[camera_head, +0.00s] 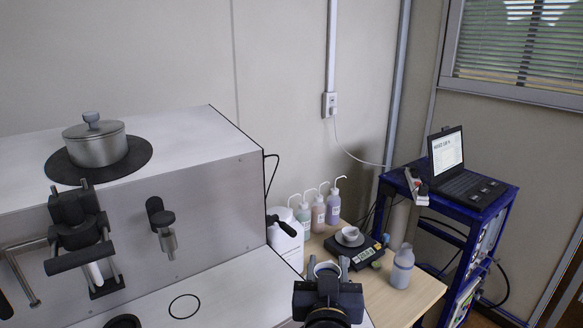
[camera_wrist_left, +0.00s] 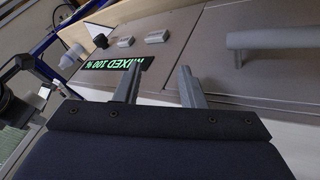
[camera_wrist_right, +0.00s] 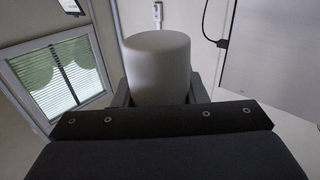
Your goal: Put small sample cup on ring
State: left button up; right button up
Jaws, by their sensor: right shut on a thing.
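The small sample cup, a plain pale grey cylinder (camera_wrist_right: 158,65), stands between the two fingers of my right gripper (camera_wrist_right: 160,92) in the right wrist view. In the head view the right gripper (camera_head: 328,268) is shut on the cup (camera_head: 326,266) at the bottom centre, in front of the side table. A thin black ring (camera_head: 184,306) is marked on the machine's pale lower deck, left of the right gripper and apart from it. My left gripper (camera_wrist_left: 158,82) is open, its fingers apart with nothing between them, near a panel with a green "MIXED 100 %" display.
The machine (camera_head: 180,145) bears a lidded pot (camera_head: 96,148) on top and black fittings in front. The side table (camera_head: 411,300) holds a scale (camera_head: 362,254) with a small dish, and several bottles (camera_head: 402,266). A laptop (camera_head: 455,170) stands on a blue cart. The deck around the ring looks clear.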

jog(key=w+d+f+m+h, duration=0.2)
jog(key=w+d+f+h, duration=0.15)
jog(key=d+f, duration=1.1)
notch_tip(320, 180, down, 9)
jog(key=s+n+y, duration=0.1)
jog(key=n+y, duration=0.2)
jog(key=y, duration=0.2)
jog(key=shift+s+a+f, duration=0.15)
jog(key=shift+s+a, duration=0.05)
jog(key=shift+a, duration=0.2)
